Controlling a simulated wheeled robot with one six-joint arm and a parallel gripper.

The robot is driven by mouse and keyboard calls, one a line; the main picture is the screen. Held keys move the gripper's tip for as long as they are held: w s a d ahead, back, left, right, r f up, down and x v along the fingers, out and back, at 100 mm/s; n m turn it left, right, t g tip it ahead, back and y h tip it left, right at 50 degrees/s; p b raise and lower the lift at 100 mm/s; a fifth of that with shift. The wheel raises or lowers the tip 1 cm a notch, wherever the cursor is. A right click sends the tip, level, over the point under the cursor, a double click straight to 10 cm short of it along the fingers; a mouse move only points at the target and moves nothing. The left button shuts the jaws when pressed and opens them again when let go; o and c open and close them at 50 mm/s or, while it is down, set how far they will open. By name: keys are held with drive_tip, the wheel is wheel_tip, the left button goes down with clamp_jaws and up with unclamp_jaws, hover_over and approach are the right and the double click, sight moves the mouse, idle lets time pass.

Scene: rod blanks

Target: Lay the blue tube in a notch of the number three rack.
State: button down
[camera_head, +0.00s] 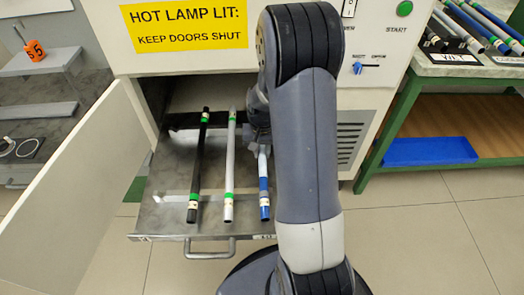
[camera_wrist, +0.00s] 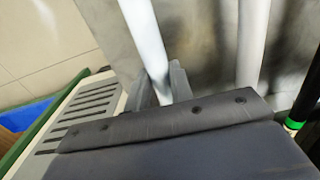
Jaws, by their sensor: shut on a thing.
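The blue tube (camera_head: 265,198) lies at the right of a pulled-out drawer, beside a grey tube (camera_head: 229,160) and a black tube (camera_head: 203,160). Its far end is hidden behind my arm. My gripper (camera_head: 258,122) is at its far part, mostly hidden by my arm in the head view. In the wrist view, my gripper's fingers (camera_wrist: 163,92) are shut on the tube (camera_wrist: 143,30), which looks pale there. I cannot tell whether it is lifted off the drawer. I cannot make out a number three rack.
The metal drawer (camera_head: 160,215) sticks out below a cabinet with a yellow sign (camera_head: 185,26). An open door (camera_head: 75,190) stands at left. Several rods lie on a green-framed bench (camera_head: 425,62) at right.

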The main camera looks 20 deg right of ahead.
sight(262, 152)
drive_tip(key=shift+f, duration=0.2)
drive_tip(key=c, duration=1.3)
unclamp_jaws()
drive_tip(key=shift+o, duration=0.2)
wheel_tip(262, 152, up, 12)
drive_tip(key=p, duration=0.3)
drive_tip(key=shift+r, duration=0.25)
